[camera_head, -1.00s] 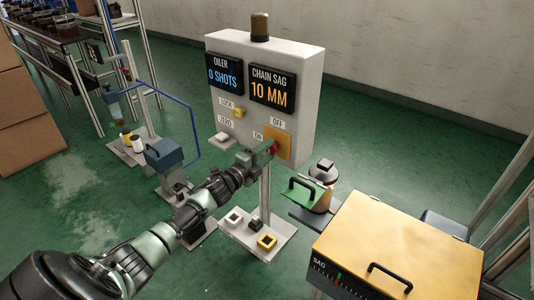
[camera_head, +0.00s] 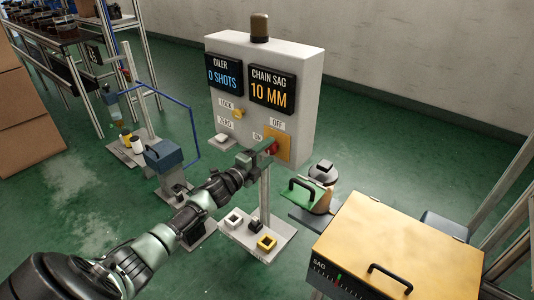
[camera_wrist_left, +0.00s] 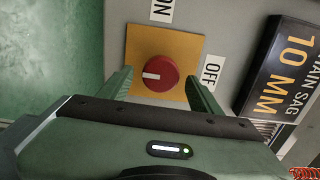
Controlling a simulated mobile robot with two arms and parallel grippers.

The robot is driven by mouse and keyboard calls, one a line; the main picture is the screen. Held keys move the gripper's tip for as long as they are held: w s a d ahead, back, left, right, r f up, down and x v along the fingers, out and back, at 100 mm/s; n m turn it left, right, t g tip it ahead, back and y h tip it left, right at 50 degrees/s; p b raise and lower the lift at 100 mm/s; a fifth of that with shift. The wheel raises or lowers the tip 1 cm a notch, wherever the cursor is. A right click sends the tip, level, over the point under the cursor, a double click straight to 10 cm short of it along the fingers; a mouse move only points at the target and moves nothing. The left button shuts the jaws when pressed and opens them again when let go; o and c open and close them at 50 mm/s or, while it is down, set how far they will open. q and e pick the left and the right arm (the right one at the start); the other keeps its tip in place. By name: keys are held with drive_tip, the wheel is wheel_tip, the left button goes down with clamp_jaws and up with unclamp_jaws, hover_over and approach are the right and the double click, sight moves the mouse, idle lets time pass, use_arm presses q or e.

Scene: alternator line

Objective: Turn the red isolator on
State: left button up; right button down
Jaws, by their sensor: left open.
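The red isolator knob (camera_wrist_left: 157,73) is round, with a white mark reaching from its middle toward the left in the left wrist view. It sits on a yellow plate (camera_wrist_left: 191,45), with an ON label (camera_wrist_left: 161,10) above and an OFF label (camera_wrist_left: 212,71) at right in that view. In the head view the knob (camera_head: 274,146) is partly hidden by my left gripper (camera_head: 267,148). In the left wrist view my left gripper (camera_wrist_left: 161,84) is open, its fingers on either side of the knob. I cannot tell whether they touch it. My right gripper is not in view.
The grey panel (camera_head: 312,85) carries an oiler display (camera_head: 224,75), a chain sag display (camera_head: 272,88) and a yellow knob (camera_head: 239,112). Below it is a small shelf (camera_head: 280,236).

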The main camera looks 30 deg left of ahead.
use_arm(q)
drive_tip(key=shift+s, duration=0.3)
drive_tip(key=s, duration=0.7)
drive_tip(key=shift+a+p, duration=0.3)
drive_tip(key=shift+p, duration=0.15)
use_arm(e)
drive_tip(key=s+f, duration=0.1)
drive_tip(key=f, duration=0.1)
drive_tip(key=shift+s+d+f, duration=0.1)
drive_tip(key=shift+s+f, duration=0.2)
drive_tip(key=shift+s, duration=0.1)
